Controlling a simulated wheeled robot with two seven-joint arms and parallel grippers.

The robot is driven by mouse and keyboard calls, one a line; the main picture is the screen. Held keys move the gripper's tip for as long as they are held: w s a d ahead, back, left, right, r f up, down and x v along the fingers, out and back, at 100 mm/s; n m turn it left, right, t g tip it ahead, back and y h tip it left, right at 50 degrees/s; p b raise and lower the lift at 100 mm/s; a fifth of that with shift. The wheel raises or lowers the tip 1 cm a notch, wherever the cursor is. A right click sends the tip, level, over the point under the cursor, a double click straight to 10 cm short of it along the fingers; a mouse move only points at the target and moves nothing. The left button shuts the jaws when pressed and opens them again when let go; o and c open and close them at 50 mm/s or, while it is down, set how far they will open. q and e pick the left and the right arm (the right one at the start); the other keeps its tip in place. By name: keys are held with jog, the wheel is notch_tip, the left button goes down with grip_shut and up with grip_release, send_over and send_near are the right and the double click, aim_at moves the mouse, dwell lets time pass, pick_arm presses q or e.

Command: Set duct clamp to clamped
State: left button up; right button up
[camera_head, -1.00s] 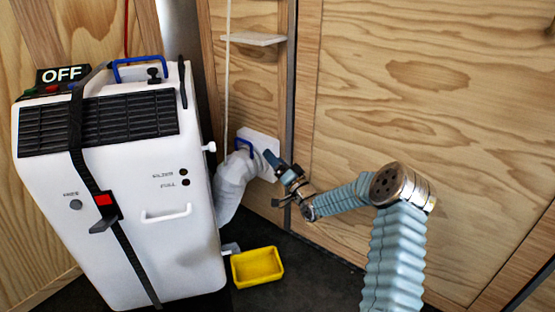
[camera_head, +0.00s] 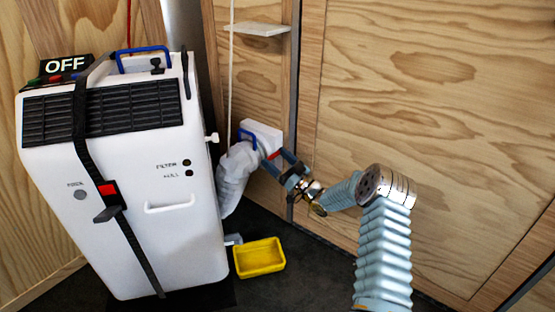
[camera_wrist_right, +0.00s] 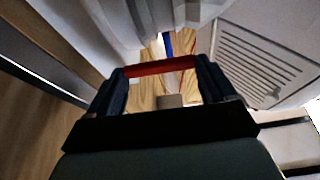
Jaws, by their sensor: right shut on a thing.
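The white flexible duct (camera_head: 236,172) runs from the white unit (camera_head: 150,215) to a white plate (camera_head: 262,133) on the wooden wall. A blue loop (camera_head: 246,138) stands at the duct's wall end; a blue strip (camera_wrist_right: 168,43) also shows in the right wrist view. A red bar (camera_head: 274,155), seemingly the duct clamp's handle, is beside the plate. My right gripper (camera_head: 280,160) is shut on this red bar (camera_wrist_right: 160,68), which spans between its fingertips in the right wrist view. The rest of the clamp is hard to make out. My left gripper is not in view.
A yellow tray (camera_head: 259,258) lies on the dark floor below the duct. A small white shelf (camera_head: 257,29) and a pale hanging cord (camera_head: 230,80) are above the plate.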

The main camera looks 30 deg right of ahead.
jog(key=shift+f+n, duration=0.2)
jog(key=shift+n, duration=0.2)
jog(key=o, duration=1.3)
jog(key=shift+o, duration=0.2)
jog(key=shift+s, duration=0.1)
jog(key=p+v, duration=0.1)
jog(key=v, duration=1.2)
jog(key=shift+s+d, duration=0.3)
